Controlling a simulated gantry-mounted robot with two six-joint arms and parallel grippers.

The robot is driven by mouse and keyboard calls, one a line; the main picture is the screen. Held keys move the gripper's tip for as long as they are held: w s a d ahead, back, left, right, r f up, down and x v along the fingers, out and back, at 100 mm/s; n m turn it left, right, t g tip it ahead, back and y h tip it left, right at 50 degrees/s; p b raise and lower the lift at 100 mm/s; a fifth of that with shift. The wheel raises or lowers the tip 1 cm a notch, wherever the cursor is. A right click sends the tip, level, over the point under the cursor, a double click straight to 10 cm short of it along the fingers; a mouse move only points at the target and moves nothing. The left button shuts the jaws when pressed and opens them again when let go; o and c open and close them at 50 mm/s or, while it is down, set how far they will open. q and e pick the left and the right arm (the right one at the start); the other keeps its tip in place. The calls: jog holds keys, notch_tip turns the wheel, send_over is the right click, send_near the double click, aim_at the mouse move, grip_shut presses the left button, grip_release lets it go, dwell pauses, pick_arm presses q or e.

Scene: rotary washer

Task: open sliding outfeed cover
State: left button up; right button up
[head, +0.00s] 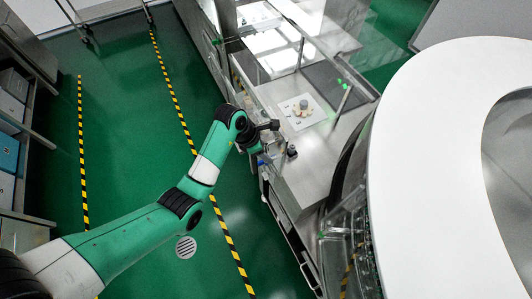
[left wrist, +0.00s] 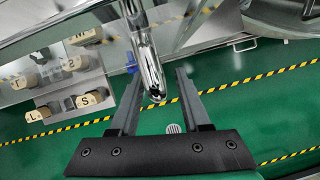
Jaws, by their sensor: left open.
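My left gripper (head: 272,143) is at the near edge of the steel machine in the head view. In the left wrist view the left gripper (left wrist: 158,76) is open, with its two dark fingers apart. A shiny chrome bar handle (left wrist: 147,55) comes down between the fingers, its rounded end near the gripper body. I see no clear contact between fingers and bar. A clear panel, seemingly the outfeed cover, lies beside the bar, but its edges are hard to make out. In the head view the handle cannot be told apart from the gripper. My right gripper is not in view.
Several lettered wooden pieces (left wrist: 88,98) sit on a pale plate, which also shows on the steel deck in the head view (head: 301,111). A large white ring-shaped top (head: 425,180) fills the right. Green floor with striped tape (head: 175,98) lies open at left.

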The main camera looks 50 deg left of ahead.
pick_arm(q)
grip_shut()
dwell(1.4)
